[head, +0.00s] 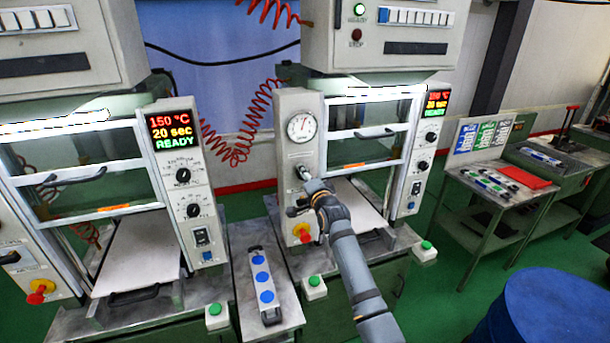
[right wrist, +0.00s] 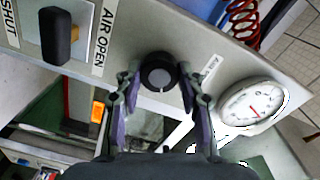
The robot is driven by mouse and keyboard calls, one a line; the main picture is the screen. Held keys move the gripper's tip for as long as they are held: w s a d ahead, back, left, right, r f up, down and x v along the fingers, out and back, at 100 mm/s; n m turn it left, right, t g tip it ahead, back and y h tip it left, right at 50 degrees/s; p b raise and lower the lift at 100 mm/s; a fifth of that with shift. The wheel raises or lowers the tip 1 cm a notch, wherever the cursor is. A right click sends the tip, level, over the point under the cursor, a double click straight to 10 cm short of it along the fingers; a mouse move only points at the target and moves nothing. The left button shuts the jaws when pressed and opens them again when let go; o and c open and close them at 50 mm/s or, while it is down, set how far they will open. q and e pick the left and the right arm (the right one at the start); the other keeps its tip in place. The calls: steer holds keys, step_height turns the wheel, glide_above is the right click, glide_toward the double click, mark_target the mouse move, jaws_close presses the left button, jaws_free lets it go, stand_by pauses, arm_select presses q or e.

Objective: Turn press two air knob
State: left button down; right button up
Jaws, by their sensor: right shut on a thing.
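The air knob (right wrist: 159,73) is round and black with a grey face and a small white line on it. It sits on the grey front panel (head: 306,151) of the right-hand press, below the dial gauge (head: 301,127). My right gripper (head: 305,174) reaches this panel from below. In the right wrist view my right gripper (right wrist: 158,82) has one finger on each side of the knob and is shut on it. In the head view the gripper mostly hides the knob. My left gripper is not in view.
A black lever (right wrist: 57,38) beside an AIR OPEN label sits on the same panel; the gauge (right wrist: 252,106) is on the other side. The left-hand press (head: 180,178) stands alongside. A blue-dotted mould (head: 262,280) lies between the presses. A blue drum (head: 555,305) stands at front right.

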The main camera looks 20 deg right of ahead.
stand_by(0.3)
steer(key=o, duration=1.2)
steer(key=s, duration=1.2)
steer(key=shift+d+r, duration=0.15)
